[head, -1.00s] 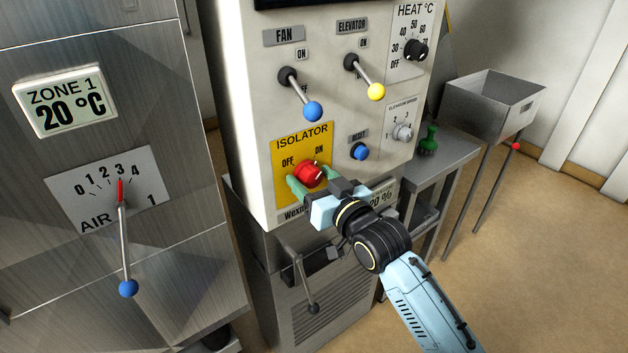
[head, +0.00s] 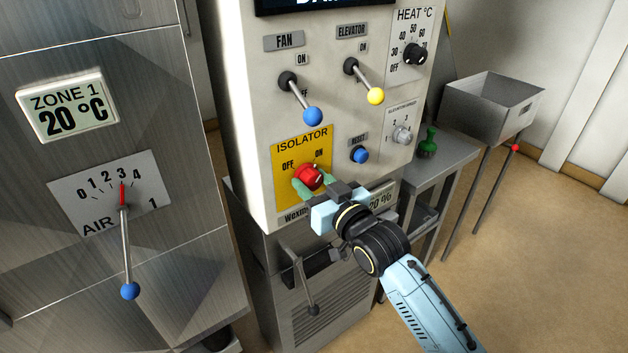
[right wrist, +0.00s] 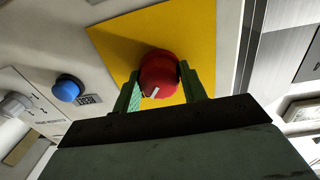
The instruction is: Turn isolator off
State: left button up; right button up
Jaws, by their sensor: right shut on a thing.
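The isolator is a red round knob (head: 310,176) with a white mark, on a yellow plate (head: 287,150) marked OFF at left and ON at right. The knob also shows in the right wrist view (right wrist: 158,72), with its white mark towards the gripper. My right gripper (right wrist: 157,82) has one green finger on each side of the knob and is shut on it. In the head view the gripper (head: 309,183) reaches the knob from below right, hiding part of the plate. My left gripper is not in view.
A blue reset button (head: 360,155) is close right of the isolator. Fan lever (head: 301,96) and elevator lever (head: 366,82) stick out above. A heat dial (head: 414,54) is at upper right. A steel cabinet with an air lever (head: 127,250) stands at left.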

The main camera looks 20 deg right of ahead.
jog(key=shift+n+p, duration=0.55)
jog(key=shift+n, duration=0.25)
jog(key=shift+r+n+p, duration=0.1)
jog(key=shift+n+p, duration=0.25)
jog(key=shift+n, duration=0.05)
jog(key=shift+n+p, duration=0.55)
jog(key=shift+n, duration=0.35)
jog(key=shift+n+p, duration=0.5)
jog(key=shift+n, duration=0.5)
jog(key=n+p, duration=0.1)
jog(key=n, duration=0.2)
jog(key=shift+n, duration=0.3)
jog(key=n+p, duration=0.1)
jog(key=n, duration=0.2)
jog(key=shift+d+n+y, duration=0.1)
jog(key=shift+n+y, duration=0.3)
pick_arm(q)
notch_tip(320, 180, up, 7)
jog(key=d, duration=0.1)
jog(key=shift+p, duration=0.3)
pick_arm(e)
jog(key=shift+n, duration=2)
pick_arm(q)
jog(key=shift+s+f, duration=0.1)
